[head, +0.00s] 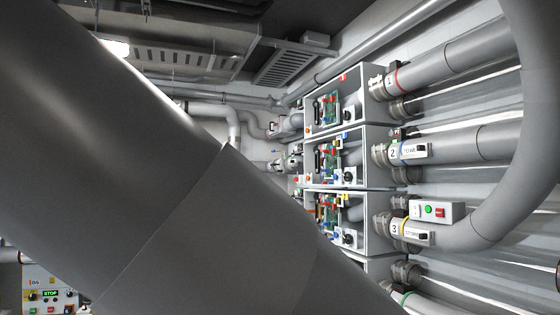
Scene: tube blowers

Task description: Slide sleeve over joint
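A very large dark grey cylinder (150,180) crosses the foreground from the upper left to the bottom middle. Thin seam lines run across it; I cannot tell whether it is a pipe or a link of my own arm. On the right, grey pipes (465,144) run from the blower boxes, with darker wider sections and visible seams between them. I cannot tell which of these sections is the sleeve or which seam is the joint. Neither of my grippers shows.
Open blower boxes (366,142) with circuit boards are stacked mid-right, with numbered pipe outlets. A small button box (437,211) with green and red buttons sits by outlet 3. A curved pipe (527,135) bends at the right. A control panel (50,288) reading STOP is lower left.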

